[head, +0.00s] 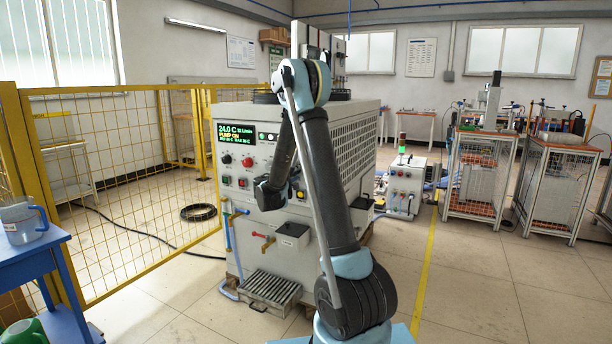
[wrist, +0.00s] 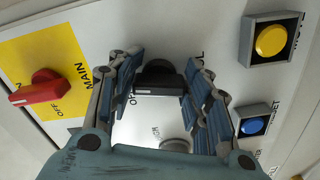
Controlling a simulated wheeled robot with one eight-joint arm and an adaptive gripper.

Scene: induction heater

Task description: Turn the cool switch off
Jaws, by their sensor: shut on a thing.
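The cool switch (wrist: 160,78) is a black rotary knob on the light machine panel, at the upper middle of the wrist view. Letters "OL" show beside it, with the rest of the label covered. My gripper (wrist: 161,64) has its two blue-grey fingers on either side of the knob and is shut on it. In the head view my gripper (head: 268,194) is against the front of the control cabinet and hides the switch there. The knob's exact setting is hard to tell.
A red MAIN switch (wrist: 36,91) on a yellow plate, a yellow button (wrist: 271,41) and a blue button (wrist: 253,126) sit close by. A lit display (head: 236,133) is higher on the cabinet.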

